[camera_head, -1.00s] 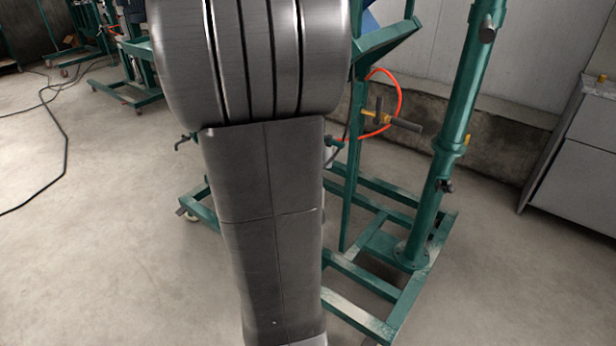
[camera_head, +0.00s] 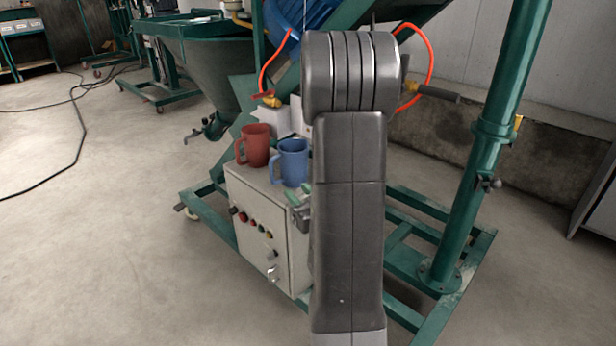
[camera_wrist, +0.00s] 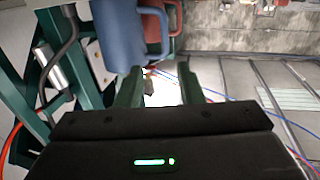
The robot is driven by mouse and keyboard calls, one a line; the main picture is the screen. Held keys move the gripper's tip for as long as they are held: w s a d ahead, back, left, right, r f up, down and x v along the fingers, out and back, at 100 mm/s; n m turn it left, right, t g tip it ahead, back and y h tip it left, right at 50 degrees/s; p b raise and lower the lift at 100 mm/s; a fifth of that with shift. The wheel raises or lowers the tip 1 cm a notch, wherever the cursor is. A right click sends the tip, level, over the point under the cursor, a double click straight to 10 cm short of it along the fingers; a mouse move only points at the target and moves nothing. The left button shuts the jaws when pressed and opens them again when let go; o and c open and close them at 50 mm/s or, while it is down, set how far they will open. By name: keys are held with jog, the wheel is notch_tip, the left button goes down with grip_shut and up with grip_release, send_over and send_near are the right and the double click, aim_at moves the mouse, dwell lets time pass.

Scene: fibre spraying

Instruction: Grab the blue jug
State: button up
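The blue jug (camera_head: 292,162) stands upright on top of a white control box (camera_head: 265,215), with its handle to the left. The red mug (camera_head: 254,146) stands just left of it and a little further back. In the wrist view the blue jug (camera_wrist: 120,36) is at the top, its upper part cut off, beyond the left fingertip. The red mug (camera_wrist: 155,22) shows behind it. My gripper (camera_wrist: 163,88) is open, with nothing between its two green fingers. In the head view my arm hides most of the gripper, beside the box and close to the jug.
A green steel frame (camera_head: 445,270) surrounds the box, with a thick upright post (camera_head: 502,110) at right. A green hopper (camera_head: 215,70) stands behind left. Orange hoses (camera_head: 430,55) and a blue motor (camera_head: 305,14) are above. The concrete floor at left is clear apart from a black cable.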

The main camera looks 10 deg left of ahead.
aim_at(273, 171)
jog(key=x, duration=0.8)
jog(key=shift+w+a+f+b, duration=0.1)
jog(key=shift+a+b, duration=0.15)
jog(key=shift+b, duration=0.1)
jog(key=shift+s+a+b+x, duration=0.1)
jog(key=shift+b+x, duration=0.25)
jog(key=shift+x, duration=1)
jog(key=shift+s+a+b+x, duration=0.15)
jog(key=shift+b+x, duration=0.15)
jog(key=shift+x, duration=1)
grip_shut()
